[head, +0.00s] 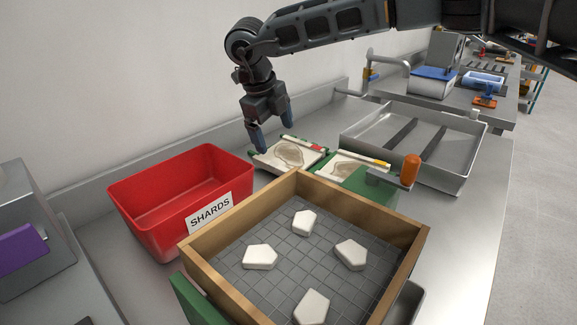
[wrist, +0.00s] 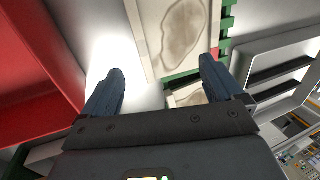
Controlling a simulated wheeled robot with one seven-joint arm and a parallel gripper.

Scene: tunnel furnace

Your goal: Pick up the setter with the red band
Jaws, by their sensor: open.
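Two pale, brown-stained setters lie on green supports behind the wooden-framed tray. The left setter (head: 288,155) has a small red mark near its right corner. The right setter (head: 345,164) shows a yellow and red strip along its back edge. I cannot tell for sure which mark is the red band. My gripper (head: 272,128) is open and empty, pointing down above the left setter's back left part, apart from it. In the wrist view one setter (wrist: 180,35) lies beyond the open fingers (wrist: 161,70). Part of another (wrist: 187,97) shows near the right finger, partly hidden by my gripper.
A red SHARDS bin (head: 165,212) stands left of the setters. A wooden-framed tray (head: 218,279) holds several white pieces in front. An orange-handled tool (head: 410,170) stands close to the right setter. A metal tray (head: 465,160) lies behind right; a wall runs along the back left.

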